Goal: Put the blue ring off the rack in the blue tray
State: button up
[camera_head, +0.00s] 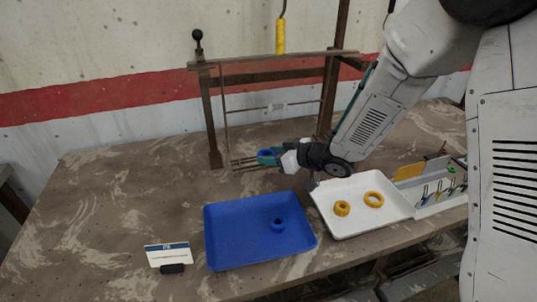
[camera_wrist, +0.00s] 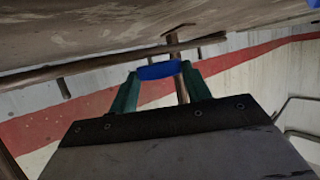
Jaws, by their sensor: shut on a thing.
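A blue ring (camera_wrist: 159,70) is between the two green fingers of my gripper (camera_wrist: 160,88) in the wrist view, and my gripper is shut on it. In the head view my gripper (camera_head: 268,157) holds the blue ring (camera_head: 265,153) at the rack, close to the thin horizontal pegs (camera_head: 243,163). I cannot tell whether a peg still passes through the ring. The blue tray (camera_head: 226,250) lies flat on the table in front of the rack. Another small blue ring (camera_head: 278,225) lies in it.
The rack frame (camera_head: 212,120) stands behind my gripper. A white tray (camera_head: 335,222) with two yellow rings (camera_head: 342,208) is right of the blue tray. A bin with small tools (camera_head: 440,195) is farther right. A small sign (camera_head: 168,255) stands at the left. The table's left side is clear.

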jog(key=shift+w+d+f, duration=0.15)
jog(key=shift+d+f, duration=0.05)
jog(key=shift+d, duration=0.2)
jog(key=shift+f, duration=0.2)
jog(key=o, duration=1)
jog(key=v, duration=0.7)
jog(key=shift+s+d+r, duration=0.1)
jog(key=shift+s+r, duration=0.25)
